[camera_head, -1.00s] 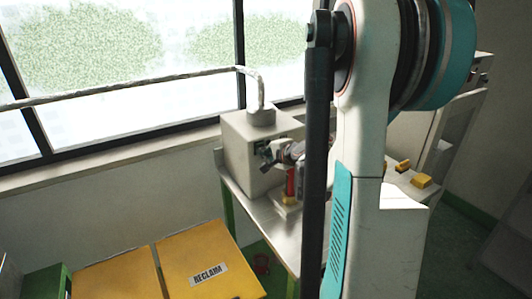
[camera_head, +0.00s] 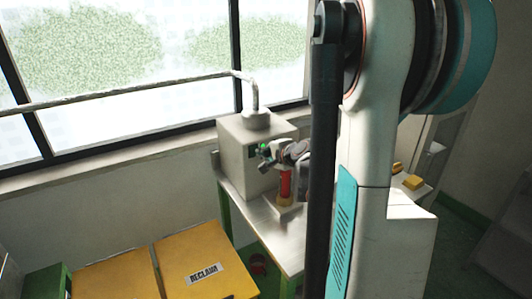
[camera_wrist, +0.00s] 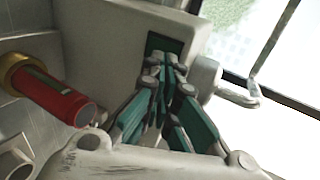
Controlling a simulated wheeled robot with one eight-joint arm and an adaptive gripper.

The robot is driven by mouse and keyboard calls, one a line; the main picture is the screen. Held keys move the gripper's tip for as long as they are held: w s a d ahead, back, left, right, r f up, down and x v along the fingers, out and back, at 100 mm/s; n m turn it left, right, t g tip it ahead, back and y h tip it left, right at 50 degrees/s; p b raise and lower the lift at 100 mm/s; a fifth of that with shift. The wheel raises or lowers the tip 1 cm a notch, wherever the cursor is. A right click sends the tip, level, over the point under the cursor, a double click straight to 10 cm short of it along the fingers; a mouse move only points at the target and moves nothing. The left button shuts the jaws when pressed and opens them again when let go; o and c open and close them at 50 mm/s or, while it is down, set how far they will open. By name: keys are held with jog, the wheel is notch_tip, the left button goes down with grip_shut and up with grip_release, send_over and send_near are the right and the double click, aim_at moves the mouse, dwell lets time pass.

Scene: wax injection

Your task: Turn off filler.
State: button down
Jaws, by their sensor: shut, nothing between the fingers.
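The filler (camera_head: 235,160) is a pale grey box with a pipe rising from its top, on a metal bench by the window. My gripper (camera_head: 263,156) is at its right-hand front side, and a small bright green spot shows beside the fingers. In the wrist view the filler (camera_wrist: 95,45) fills the upper left, with a dark green panel (camera_wrist: 164,43) on its face. My gripper (camera_wrist: 164,76) is shut and empty, its fingertips at the panel's lower edge. I cannot tell whether they touch it. The fingers may hide a switch there.
A red cylinder (camera_head: 285,184) stands on the bench (camera_head: 262,222) close under my gripper; it also shows in the wrist view (camera_wrist: 58,98). Yellow RECLAIM bins (camera_head: 205,260) stand at lower left. Yellow blocks (camera_head: 413,182) lie at right.

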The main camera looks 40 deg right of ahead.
jog(key=p+v, duration=0.2)
jog(key=v, duration=0.8)
